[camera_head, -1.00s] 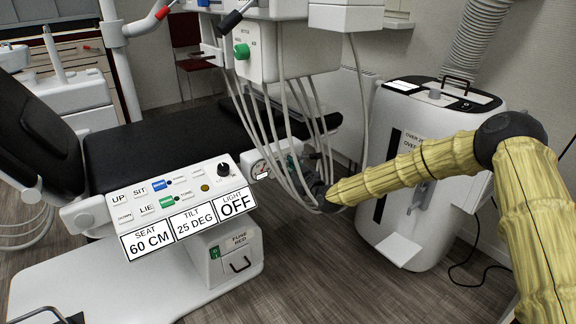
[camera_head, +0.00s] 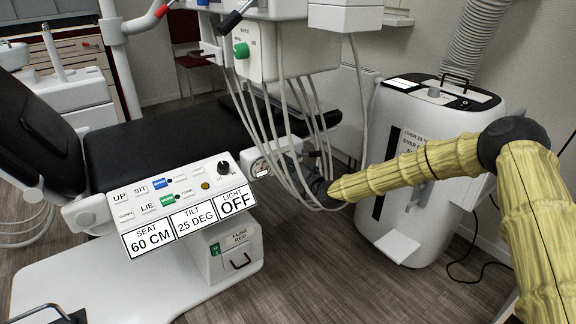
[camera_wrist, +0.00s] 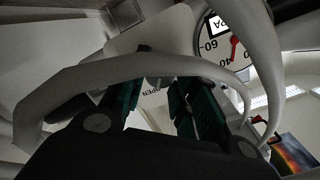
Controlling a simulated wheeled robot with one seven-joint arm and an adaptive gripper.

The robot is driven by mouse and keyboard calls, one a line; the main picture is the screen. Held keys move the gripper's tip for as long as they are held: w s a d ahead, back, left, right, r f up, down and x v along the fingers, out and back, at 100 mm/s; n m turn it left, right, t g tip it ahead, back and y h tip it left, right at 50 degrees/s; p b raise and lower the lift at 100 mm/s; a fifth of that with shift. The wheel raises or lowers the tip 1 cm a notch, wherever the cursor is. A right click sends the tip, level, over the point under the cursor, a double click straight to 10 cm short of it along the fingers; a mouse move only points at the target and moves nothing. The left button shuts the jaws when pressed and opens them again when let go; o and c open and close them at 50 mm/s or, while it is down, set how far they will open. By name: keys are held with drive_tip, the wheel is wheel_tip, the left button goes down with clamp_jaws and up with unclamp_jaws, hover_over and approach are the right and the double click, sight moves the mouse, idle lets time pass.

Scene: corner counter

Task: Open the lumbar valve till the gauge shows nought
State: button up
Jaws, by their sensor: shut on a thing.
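The gauge dial (camera_wrist: 237,45) shows tilted in the wrist view, partly cut by a pale hose. Its red needle points close to the 40 mark, not at nought. My gripper (camera_wrist: 158,85) has its two dark green fingers closed around a small part beside the gauge, which I take as the lumbar valve; the fingers mostly hide it. An OPEN label (camera_wrist: 153,91) shows between the fingers. In the head view, my gripper (camera_head: 291,163) is partly hidden behind hanging hoses.
Pale hoses (camera_head: 309,115) hang across my gripper from the delivery unit (camera_head: 253,50). One hose (camera_wrist: 90,72) arches across the wrist view. A white drum-shaped machine (camera_head: 434,135) stands right of my wrist. The control panel (camera_head: 170,195) lies left of the gauge.

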drive_tip(key=shift+w+d+r+m, duration=0.1)
drive_tip(key=shift+m, duration=0.8)
drive_tip(key=o, duration=1)
drive_tip(key=v, duration=1.2)
